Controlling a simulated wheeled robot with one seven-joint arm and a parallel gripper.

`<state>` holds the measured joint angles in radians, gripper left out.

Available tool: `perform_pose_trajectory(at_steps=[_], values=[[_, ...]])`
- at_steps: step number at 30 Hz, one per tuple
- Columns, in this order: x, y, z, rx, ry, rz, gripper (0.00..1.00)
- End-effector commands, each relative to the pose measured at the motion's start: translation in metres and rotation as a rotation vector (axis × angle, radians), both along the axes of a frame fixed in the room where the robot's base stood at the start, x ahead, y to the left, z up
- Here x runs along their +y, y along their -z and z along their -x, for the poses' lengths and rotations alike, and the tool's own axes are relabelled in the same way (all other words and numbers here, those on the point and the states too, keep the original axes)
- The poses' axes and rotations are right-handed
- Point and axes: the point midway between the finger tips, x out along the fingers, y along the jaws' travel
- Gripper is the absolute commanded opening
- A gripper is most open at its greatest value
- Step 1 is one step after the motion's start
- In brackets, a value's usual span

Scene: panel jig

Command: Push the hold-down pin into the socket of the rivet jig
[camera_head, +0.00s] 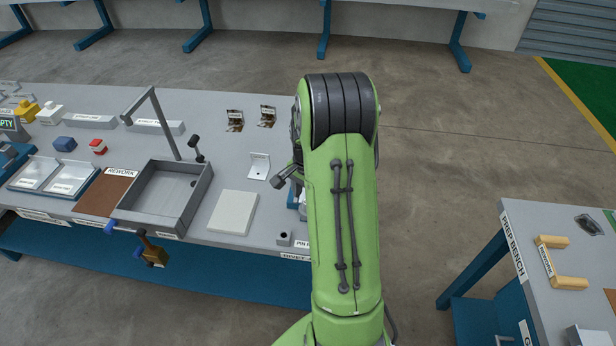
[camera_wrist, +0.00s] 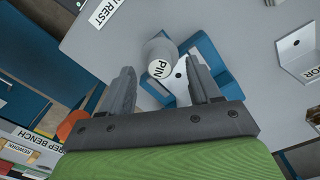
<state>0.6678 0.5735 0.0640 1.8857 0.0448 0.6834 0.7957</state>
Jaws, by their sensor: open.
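The hold-down pin (camera_wrist: 159,66), a pale cylinder marked PIN on its end, shows in the wrist view between the fingers of my gripper (camera_wrist: 160,66). The gripper is open, with a gap visible on each side of the pin. The blue rivet jig (camera_wrist: 207,50) lies behind and to the right of the pin, with a pale metal plate (camera_wrist: 180,76) on it. The pin hides the socket, and I cannot tell how deep it sits.
An L-shaped bracket (camera_head: 259,166) stands on the table left of my arm; it also shows in the wrist view (camera_wrist: 300,50). A small block with a dark hole (camera_head: 284,238) is at the front edge. A pale square plate (camera_head: 233,212) and a grey tray (camera_head: 203,199) lie further left.

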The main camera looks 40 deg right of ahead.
Motion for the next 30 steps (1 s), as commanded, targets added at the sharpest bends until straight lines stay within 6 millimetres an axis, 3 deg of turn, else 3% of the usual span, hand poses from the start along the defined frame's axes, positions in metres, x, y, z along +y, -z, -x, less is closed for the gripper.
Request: perform_pose_trajectory(at_steps=[1, 6, 13, 18, 30], values=[[-0.001, -0.017, -0.001, -0.004, 0.0, 0.003, 0.62], [0.0, -0.068, -0.001, -0.007, -0.001, 0.004, 0.62], [0.0, -0.123, -0.001, -0.003, -0.001, 0.003, 0.62], [0.0, -0.139, 0.0, -0.001, -0.001, 0.001, 0.62], [0.0, -0.138, 0.0, 0.0, 0.0, 0.0, 0.62]])
